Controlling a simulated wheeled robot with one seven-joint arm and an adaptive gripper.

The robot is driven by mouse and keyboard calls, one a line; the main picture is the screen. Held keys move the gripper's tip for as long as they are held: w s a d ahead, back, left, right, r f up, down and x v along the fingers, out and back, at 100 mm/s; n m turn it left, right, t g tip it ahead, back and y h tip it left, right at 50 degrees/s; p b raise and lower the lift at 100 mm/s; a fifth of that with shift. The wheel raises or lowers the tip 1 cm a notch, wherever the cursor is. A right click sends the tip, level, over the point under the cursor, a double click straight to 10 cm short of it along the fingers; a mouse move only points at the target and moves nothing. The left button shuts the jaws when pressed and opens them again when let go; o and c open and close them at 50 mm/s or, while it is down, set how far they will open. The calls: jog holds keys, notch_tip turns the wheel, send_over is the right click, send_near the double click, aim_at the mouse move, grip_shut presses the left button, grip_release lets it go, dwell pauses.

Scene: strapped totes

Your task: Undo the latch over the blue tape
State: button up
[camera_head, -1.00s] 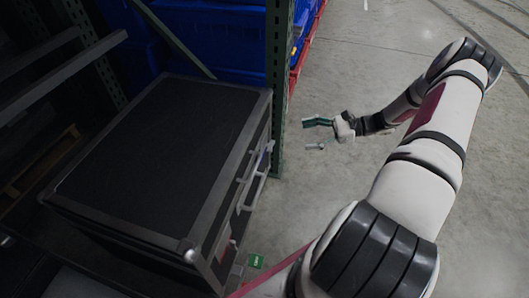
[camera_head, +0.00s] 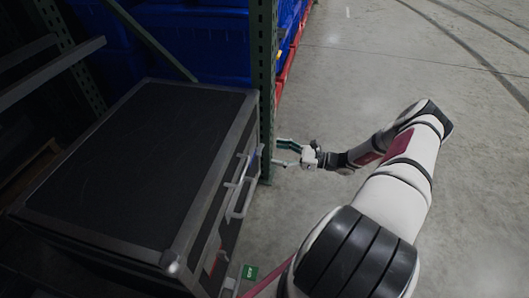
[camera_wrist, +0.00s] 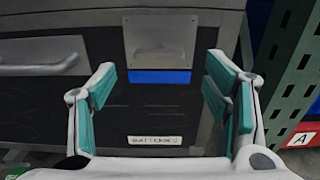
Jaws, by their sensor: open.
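A black case (camera_head: 150,160) with grey metal edges rests on a shelf at the left in the head view. In the wrist view its front face shows a grey metal latch (camera_wrist: 159,40) directly above a strip of blue tape (camera_wrist: 160,77). A white label (camera_wrist: 154,140) is below the tape. My gripper (camera_wrist: 158,95) is open and empty, with its green-padded fingers to either side of the tape and lower than the latch. In the head view my gripper (camera_head: 282,154) is close to the case's front right, apart from the latch as far as I can tell.
A silver handle (camera_wrist: 42,57) is left of the latch. Blue totes (camera_head: 200,40) are behind. Open concrete floor lies to the right.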

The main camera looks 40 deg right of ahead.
aim_at(259, 149)
jog(key=b+x, duration=0.1)
jog(key=x, duration=0.4)
jog(key=shift+w+a, duration=0.2)
jog(key=shift+c, duration=0.2)
jog(key=c, duration=1.1)
